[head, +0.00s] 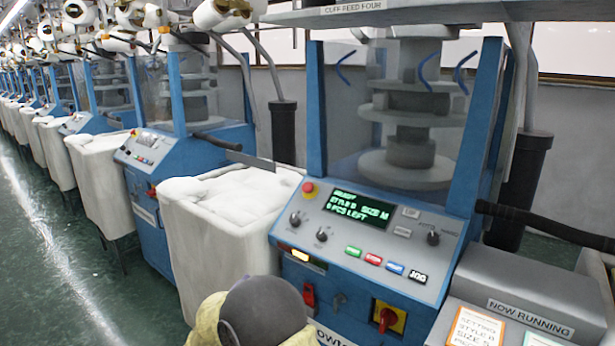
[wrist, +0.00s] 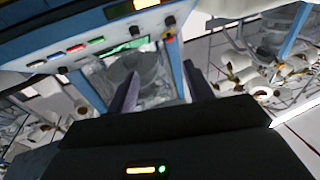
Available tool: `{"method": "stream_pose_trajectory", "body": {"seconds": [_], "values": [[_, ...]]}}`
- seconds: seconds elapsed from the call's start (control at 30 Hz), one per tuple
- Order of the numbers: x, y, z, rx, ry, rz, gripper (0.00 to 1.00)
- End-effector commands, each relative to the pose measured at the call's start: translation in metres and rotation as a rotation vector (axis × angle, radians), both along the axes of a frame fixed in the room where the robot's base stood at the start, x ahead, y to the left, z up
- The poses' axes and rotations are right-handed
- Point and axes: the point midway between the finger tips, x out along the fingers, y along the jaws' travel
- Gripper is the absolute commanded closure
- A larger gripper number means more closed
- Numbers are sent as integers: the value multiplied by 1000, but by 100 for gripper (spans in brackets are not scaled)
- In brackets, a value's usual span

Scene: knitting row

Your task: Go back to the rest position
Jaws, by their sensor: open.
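My gripper (wrist: 162,85) shows in the wrist view with its two dark fingers apart and nothing between them. The wrist view is tilted; a machine's control panel (wrist: 88,42) with coloured buttons lies beyond the fingers at the upper left. I cannot make out my gripper in the head view. In the head view the nearest blue knitting machine (head: 378,231) stands ahead. Its lit green display (head: 357,208) seems to read ready, style and size, and pieces left. The fingers do not appear to touch anything.
A white bin (head: 215,235) heaped with white pieces stands left of the machine. A black handle (head: 545,224) juts out at the right above a grey box marked NOW RUNNING (head: 525,285). More machines and bins line the row. The green floor (head: 60,270) at left is clear.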

Motion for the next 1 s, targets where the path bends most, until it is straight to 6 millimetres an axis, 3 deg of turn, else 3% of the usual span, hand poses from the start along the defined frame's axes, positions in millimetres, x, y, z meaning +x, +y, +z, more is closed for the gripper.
{"method": "stream_pose_trajectory", "body": {"seconds": [0.33, 0.53, 0.77, 1.0], "values": [[30, -36, 11, 89, 140, 205, 49], [27, -75, 7, 148, 334, 362, 49], [-17, -130, -14, 197, 622, 465, 49], [-104, -201, -42, 245, 966, 460, 49]]}}
